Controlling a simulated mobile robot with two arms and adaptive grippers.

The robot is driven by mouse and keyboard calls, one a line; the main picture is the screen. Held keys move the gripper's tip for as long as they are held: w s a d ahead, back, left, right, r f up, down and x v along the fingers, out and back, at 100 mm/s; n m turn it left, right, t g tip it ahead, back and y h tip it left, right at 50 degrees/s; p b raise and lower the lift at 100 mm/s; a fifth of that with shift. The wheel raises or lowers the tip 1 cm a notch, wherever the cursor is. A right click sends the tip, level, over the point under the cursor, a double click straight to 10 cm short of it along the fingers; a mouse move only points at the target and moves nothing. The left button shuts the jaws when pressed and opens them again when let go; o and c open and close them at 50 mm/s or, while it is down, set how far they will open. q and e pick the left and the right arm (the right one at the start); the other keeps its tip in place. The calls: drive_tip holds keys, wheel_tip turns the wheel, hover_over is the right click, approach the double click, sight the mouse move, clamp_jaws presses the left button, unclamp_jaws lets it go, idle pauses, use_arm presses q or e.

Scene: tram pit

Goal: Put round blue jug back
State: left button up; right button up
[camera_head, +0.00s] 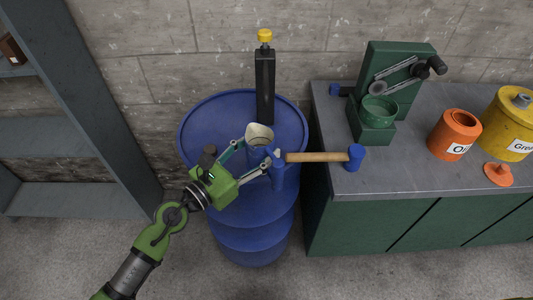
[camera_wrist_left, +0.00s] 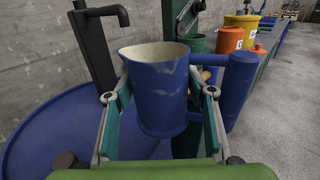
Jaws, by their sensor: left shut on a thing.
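The round blue jug (camera_wrist_left: 160,95) has a scuffed blue body, a cream inside and a thick blue handle (camera_wrist_left: 236,85) on its right side in the wrist view. In the head view its cream mouth (camera_head: 259,132) faces up, over the blue drum (camera_head: 205,130). My left gripper (camera_head: 252,156) is shut around the jug's body, one finger on each side; it also shows in the wrist view (camera_wrist_left: 159,96). The jug is upright. I cannot tell whether its base touches the drum top. My right gripper is not in view.
A black pump (camera_head: 264,85) with a yellow cap stands at the drum's back. A mallet (camera_head: 320,157) overhangs the grey bench (camera_head: 390,178), its handle close to the jug. An orange can (camera_head: 453,135), yellow can (camera_head: 510,120) and green stand (camera_head: 385,100) are on the bench. Shelves (camera_head: 60,140) stand left.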

use_arm(q)
drive_tip(key=w+f+b, duration=0.1)
drive_tip(key=w+f, duration=0.2)
drive_tip(key=w+d+f+b, duration=0.1)
drive_tip(key=w+f+b, duration=0.1)
drive_tip(key=w+f, duration=0.1)
drive_tip(key=w+f+b, duration=0.1)
drive_tip(key=w+f, duration=0.2)
drive_tip(key=f, duration=0.1)
drive_tip(key=shift+d, duration=0.4)
drive_tip(key=shift+f, duration=0.1)
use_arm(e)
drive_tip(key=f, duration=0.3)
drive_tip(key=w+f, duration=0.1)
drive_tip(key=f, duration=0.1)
use_arm(q)
drive_tip(key=shift+f+b, duration=0.3)
drive_tip(key=shift+b, duration=0.25)
drive_tip(key=o, duration=1.4)
drive_tip(key=shift+s, duration=0.1)
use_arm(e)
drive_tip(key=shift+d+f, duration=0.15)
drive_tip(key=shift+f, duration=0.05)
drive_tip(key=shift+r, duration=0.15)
